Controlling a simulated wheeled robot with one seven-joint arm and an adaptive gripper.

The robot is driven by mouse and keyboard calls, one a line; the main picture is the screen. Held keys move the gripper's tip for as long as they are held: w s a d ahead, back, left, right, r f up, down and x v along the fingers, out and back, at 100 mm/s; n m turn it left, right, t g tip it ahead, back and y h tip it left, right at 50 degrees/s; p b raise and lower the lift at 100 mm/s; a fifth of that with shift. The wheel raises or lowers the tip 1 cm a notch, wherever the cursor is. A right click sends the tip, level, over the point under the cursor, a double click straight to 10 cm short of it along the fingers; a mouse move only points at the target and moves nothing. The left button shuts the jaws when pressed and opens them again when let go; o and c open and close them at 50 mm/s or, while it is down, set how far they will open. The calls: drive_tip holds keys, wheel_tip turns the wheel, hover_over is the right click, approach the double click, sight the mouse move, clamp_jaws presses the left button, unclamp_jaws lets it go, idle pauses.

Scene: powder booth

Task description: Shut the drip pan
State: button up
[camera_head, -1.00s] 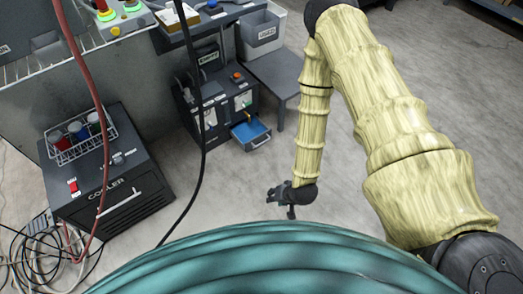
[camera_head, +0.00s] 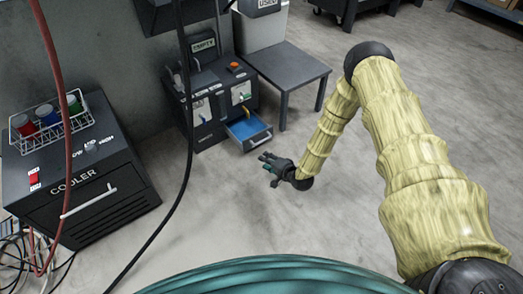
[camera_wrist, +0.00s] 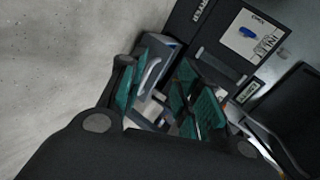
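The drip pan (camera_head: 247,128) is a blue-lined drawer with a pale handle, pulled out at the foot of a dark machine (camera_head: 207,98). In the wrist view the pan (camera_wrist: 163,50) and its handle show beyond and partly behind my fingers. My gripper (camera_head: 268,168) is just in front of the pan, low over the floor, with a gap between them in the head view. In the wrist view my gripper (camera_wrist: 165,98) has its teal-padded fingers spread apart, with nothing held between them. The inside of the pan is partly hidden there.
A grey table (camera_head: 292,68) stands right of the machine. A black cooler (camera_head: 88,190) with a wire rack of cups (camera_head: 50,122) stands at left.

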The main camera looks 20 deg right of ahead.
drive_tip(key=w+d+f+m+t+b, duration=0.2)
drive_tip(key=w+d+f+t+b, duration=0.1)
drive_tip(key=w+d+f+b, duration=0.35)
drive_tip(key=shift+y, duration=0.3)
drive_tip(key=b+x, duration=0.2)
drive_tip(key=x, duration=0.1)
drive_tip(key=b+x, duration=0.2)
drive_tip(key=x, duration=0.2)
drive_tip(key=r+b+x, duration=0.1)
drive_tip(key=x, duration=0.3)
drive_tip(key=shift+w+r+b, duration=0.1)
drive_tip(key=shift+b, duration=0.3)
drive_tip(key=shift+w+a, duration=0.2)
drive_tip(key=shift+w, duration=0.4)
clamp_jaws()
